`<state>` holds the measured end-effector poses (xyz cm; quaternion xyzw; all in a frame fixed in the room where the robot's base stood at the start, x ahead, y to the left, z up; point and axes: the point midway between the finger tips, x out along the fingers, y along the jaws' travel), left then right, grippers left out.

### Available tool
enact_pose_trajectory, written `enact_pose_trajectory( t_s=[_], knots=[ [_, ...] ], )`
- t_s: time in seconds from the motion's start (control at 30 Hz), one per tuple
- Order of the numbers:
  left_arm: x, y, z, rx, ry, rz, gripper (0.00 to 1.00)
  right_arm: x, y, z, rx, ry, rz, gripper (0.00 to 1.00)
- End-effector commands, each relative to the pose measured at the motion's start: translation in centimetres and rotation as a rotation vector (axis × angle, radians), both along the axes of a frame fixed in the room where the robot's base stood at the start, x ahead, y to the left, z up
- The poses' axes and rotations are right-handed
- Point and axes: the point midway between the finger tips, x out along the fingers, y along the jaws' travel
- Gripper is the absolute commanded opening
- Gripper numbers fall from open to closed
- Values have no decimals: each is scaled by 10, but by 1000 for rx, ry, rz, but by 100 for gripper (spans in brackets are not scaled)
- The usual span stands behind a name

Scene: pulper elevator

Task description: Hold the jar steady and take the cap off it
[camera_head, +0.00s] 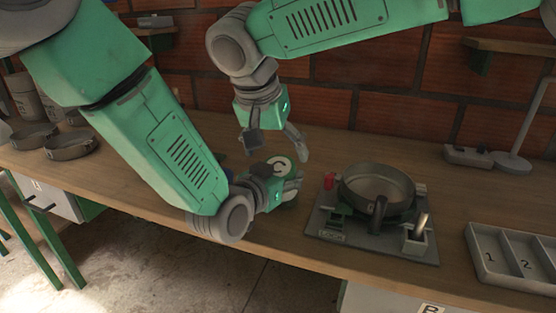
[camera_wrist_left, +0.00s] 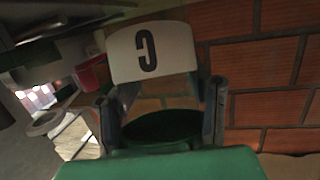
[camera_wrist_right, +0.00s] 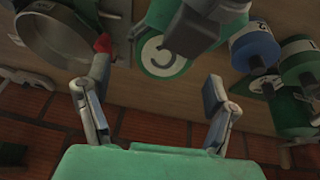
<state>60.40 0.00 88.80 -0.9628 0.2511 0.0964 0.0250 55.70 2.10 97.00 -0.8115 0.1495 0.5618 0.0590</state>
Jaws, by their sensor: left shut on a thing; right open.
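The jar (camera_head: 283,178) stands on the bench, with a round top marked C in white and green. That top also shows in the right wrist view (camera_wrist_right: 163,60). A white panel marked C (camera_wrist_left: 150,52) and a dark green round part (camera_wrist_left: 165,126) show in the left wrist view. My left gripper (camera_wrist_left: 162,108) is shut on the jar from the side and hides part of it in the head view. My right gripper (camera_wrist_right: 160,105) is open and empty, pointing down above the jar; its fingers are apart from it. I cannot tell where cap and jar body meet.
A round metal pan (camera_head: 378,188) sits on a grey plate fixture right of the jar, near a red piece (camera_head: 329,181). A numbered tray (camera_head: 507,256) lies farther right. Numbered spools (camera_wrist_right: 254,48) stand near the jar. A brick wall (camera_head: 400,110) rises behind the bench.

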Motion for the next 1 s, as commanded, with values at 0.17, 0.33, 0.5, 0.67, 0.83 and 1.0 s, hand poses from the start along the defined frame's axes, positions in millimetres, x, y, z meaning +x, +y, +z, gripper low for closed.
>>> enact_pose_trajectory(
  t_s=[0.17, 0.33, 0.5, 0.67, 0.83, 1.0],
  knots=[
    [1, 0, 0, 0, -1, 0, 0, -1, 1, 5, 0, 1, -1, 77],
    [1, 0, 0, 0, -1, 0, 58, -1, 1, 5, 0, 1, 0, 77],
    [0, 0, 0, 0, -1, 0, 71, -1, 1, 5, 0, 0, 0, 77],
    [0, 0, 0, 0, 0, 0, 71, -1, 1, 5, 0, 1, 0, 77],
    [-10, 6, 2, 1, 2, 0, 71, -1, 1, 5, 0, 1, 0, 77],
    [-38, 22, 8, 1, 3, -1, 71, -1, 1, 5, 0, 0, 0, 77]
  ],
)
